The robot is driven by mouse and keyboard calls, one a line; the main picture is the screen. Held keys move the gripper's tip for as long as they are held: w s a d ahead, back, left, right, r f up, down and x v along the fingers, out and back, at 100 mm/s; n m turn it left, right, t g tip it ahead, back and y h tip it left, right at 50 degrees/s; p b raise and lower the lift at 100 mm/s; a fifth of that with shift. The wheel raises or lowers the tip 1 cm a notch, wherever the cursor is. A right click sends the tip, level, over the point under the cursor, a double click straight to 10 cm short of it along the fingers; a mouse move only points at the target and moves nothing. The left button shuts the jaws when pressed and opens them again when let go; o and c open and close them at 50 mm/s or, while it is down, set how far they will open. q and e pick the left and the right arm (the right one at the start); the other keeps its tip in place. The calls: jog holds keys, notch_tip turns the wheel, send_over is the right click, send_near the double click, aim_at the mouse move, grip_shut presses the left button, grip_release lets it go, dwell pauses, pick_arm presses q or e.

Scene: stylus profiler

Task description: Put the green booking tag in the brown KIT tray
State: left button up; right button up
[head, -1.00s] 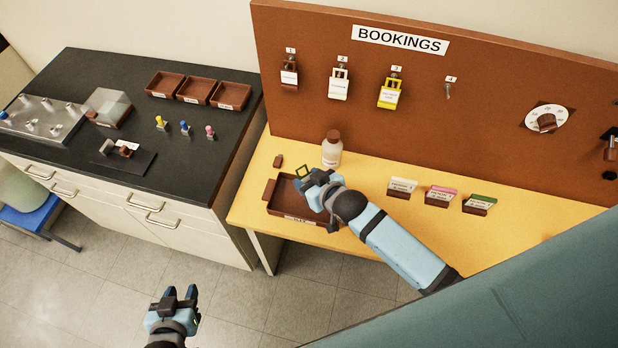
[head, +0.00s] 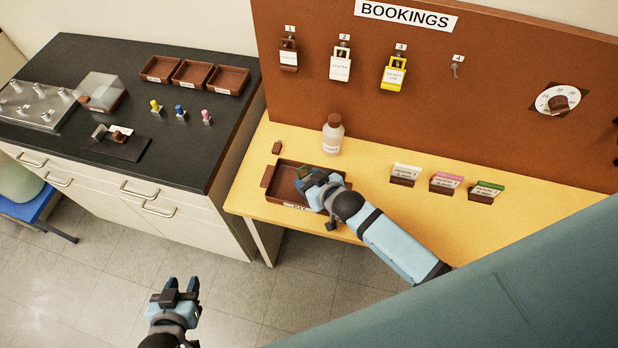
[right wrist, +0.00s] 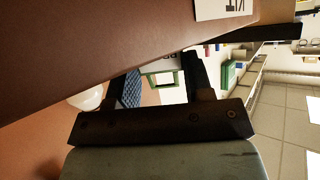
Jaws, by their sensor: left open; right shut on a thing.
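The brown KIT tray (head: 268,186) lies near the front left of the yellow table, its label on the front wall. My right gripper (head: 308,181) is over the tray, low and close to it. It is shut on the green booking tag (right wrist: 163,80), whose green frame shows between the fingers in the right wrist view. In the head view the tag is mostly hidden or too small to make out. The tray's wall (right wrist: 100,50) fills the upper left of the wrist view, near the fingers. My left gripper (head: 180,286) is open and empty, above the floor.
A bottle (head: 333,137) stands just behind the tray, with a small brown block (head: 277,147) to its left. Several card holders (head: 446,183) stand to the right. The BOOKINGS board (head: 500,110) rises behind, with tagged hooks and an empty hook (head: 456,69).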

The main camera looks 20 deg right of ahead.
jog(key=o, duration=1.3)
jog(key=shift+r, duration=0.1)
jog(key=r+p, duration=0.1)
jog(key=s+r+p, duration=0.1)
jog(key=shift+s+d+p, duration=0.25)
jog(key=shift+p, duration=0.15)
jog(key=s+r, duration=0.1)
jog(key=r, duration=0.1)
jog(key=s+d+r+p, duration=0.1)
jog(key=s, duration=0.1)
jog(key=shift+s+d+r, duration=0.1)
jog(key=shift+s+r, duration=0.15)
jog(key=shift+r, duration=0.1)
